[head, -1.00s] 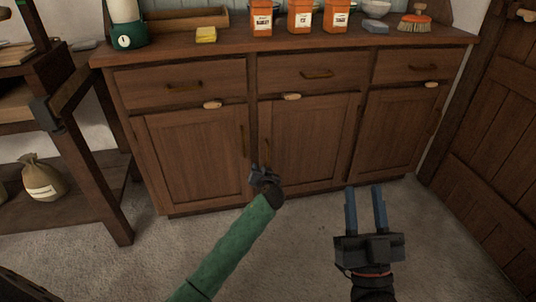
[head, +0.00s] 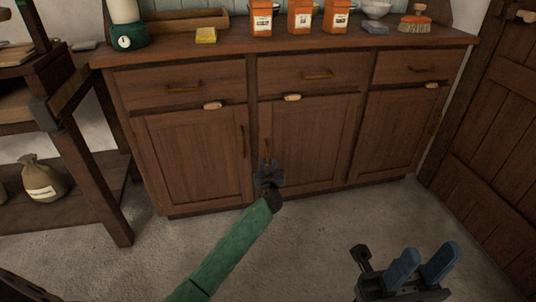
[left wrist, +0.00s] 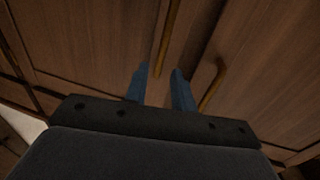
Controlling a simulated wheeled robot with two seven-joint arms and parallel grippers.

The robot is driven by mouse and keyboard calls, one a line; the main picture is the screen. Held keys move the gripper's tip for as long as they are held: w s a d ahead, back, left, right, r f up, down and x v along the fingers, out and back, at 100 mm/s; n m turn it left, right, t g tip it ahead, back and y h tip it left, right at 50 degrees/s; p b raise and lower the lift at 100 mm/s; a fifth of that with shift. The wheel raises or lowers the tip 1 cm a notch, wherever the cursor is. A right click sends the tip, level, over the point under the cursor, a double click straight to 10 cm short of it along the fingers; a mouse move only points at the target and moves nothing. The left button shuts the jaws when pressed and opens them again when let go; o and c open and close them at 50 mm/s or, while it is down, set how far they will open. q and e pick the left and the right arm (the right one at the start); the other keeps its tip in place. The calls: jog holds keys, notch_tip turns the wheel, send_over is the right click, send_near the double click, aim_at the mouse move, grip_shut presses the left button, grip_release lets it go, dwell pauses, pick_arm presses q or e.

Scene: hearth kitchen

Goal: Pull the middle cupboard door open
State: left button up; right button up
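The middle cupboard door (head: 312,145) is shut, flush with its neighbours. Its upright bronze handle (head: 267,148) is near its left edge. My left gripper (head: 268,165) is just at the lower end of this handle in the head view. In the left wrist view its blue fingers (left wrist: 160,77) are apart. One handle (left wrist: 168,35) lines up with the gap between them, and a second handle (left wrist: 213,85) lies right of the right finger. Contact cannot be made out. My right gripper (head: 428,258) is open and empty over the floor at lower right.
The left door (head: 195,155) has its handle (head: 243,141) close beside the middle one. A dark shelf (head: 85,150) stands left and a wooden room door (head: 490,150) right. The floor (head: 300,240) before the cupboard is clear.

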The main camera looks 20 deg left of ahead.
aim_at(268, 154)
pick_arm(q)
jog(key=shift+b+x, duration=0.5)
jog(key=shift+x, duration=2.85)
grip_shut()
